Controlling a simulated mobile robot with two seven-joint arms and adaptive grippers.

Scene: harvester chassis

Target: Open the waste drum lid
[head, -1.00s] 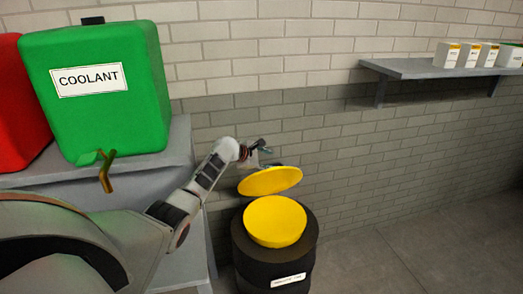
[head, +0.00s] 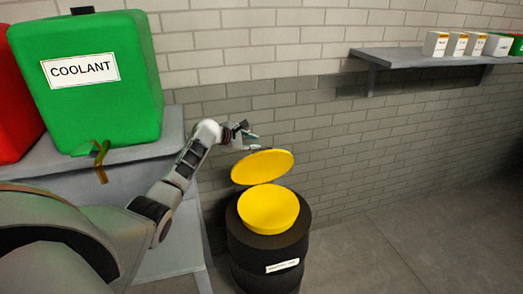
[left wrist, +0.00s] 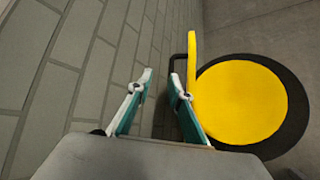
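The waste drum (head: 268,245) is black with a label on its front and a round yellow opening or inner surface (head: 268,209) on top. Its yellow lid (head: 262,167) stands raised and tilted above the drum's back side. In the left wrist view the lid (left wrist: 193,75) is nearly edge-on, with a dark handle (left wrist: 176,58) on its wall-facing side. My left gripper (head: 250,138) is behind and above the lid, near its upper edge. Its fingers (left wrist: 160,78) are apart with nothing between them; the right finger is close to the handle and lid, contact unclear. My right gripper is out of view.
A green coolant container (head: 88,85) with a tap and a red container (head: 15,110) stand on a grey bench (head: 160,150) at left. A brick wall is close behind the drum. A shelf (head: 420,56) with small boxes is at right; the floor there is clear.

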